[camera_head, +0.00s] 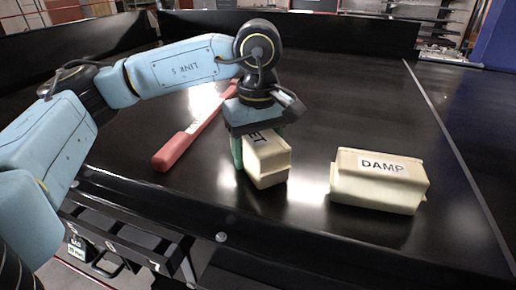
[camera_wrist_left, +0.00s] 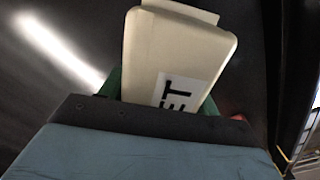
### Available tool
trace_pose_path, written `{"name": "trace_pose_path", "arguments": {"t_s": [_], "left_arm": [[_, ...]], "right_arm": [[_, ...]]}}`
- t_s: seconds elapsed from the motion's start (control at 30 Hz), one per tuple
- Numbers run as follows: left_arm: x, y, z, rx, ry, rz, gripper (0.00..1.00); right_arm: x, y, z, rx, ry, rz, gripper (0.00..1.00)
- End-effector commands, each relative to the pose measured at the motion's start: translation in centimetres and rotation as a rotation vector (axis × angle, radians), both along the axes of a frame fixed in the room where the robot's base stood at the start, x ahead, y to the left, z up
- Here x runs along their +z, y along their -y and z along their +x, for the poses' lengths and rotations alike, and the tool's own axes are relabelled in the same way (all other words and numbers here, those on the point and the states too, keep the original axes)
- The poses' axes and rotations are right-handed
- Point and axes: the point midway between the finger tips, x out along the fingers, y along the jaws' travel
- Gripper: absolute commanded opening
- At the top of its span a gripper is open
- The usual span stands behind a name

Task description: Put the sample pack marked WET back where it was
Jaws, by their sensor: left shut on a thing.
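The cream sample pack marked WET (camera_head: 268,163) is in my left gripper (camera_head: 257,150), over the black belt. Only "ET" of its label shows; the gripper hides the rest. The gripper's green fingers are shut on the pack's sides. In the left wrist view, the pack (camera_wrist_left: 180,50) points away from the left gripper (camera_wrist_left: 158,100), its label partly covered. I cannot tell whether the pack touches the belt. A second cream pack, marked DAMP (camera_head: 378,185), lies on the belt to the right, apart from the gripper. My right gripper is not in view.
A red-handled bar (camera_head: 178,150) lies on the belt left of the gripper, partly behind my arm. The black belt (camera_head: 340,100) is clear behind the packs. Numbered bays (camera_head: 125,240) sit below the front edge. Dark walls (camera_head: 300,32) stand at the back.

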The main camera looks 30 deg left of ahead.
Motion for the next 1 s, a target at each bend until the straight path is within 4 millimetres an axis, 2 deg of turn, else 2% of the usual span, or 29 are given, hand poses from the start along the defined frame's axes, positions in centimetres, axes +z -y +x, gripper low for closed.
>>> {"name": "trace_pose_path", "arguments": {"t_s": [0.13,0.17,0.33,0.6,0.73,0.87,1.0], "left_arm": [[-0.3,0.0,0.0,0.0,0.002,-0.001,0.24],[-0.4,0.0,0.0,0.0,0.0,0.0,0.63],[-0.3,0.0,0.0,0.0,0.0,0.0,0.83],[-0.2,0.0,0.0,0.0,0.0,0.0,0.83],[0.5,0.0,0.0,0.0,0.002,-0.001,0.83],[2.7,0.1,0.1,0.0,0.005,-0.002,0.83],[6.0,0.1,0.1,-0.001,0.003,-0.002,0.83]], "right_arm": [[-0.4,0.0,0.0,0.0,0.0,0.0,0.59],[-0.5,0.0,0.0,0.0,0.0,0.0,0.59],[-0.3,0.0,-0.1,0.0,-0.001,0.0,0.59],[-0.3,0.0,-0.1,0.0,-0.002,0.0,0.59],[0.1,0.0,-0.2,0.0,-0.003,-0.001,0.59],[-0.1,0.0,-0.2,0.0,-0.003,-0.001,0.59],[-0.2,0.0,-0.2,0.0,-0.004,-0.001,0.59]]}}
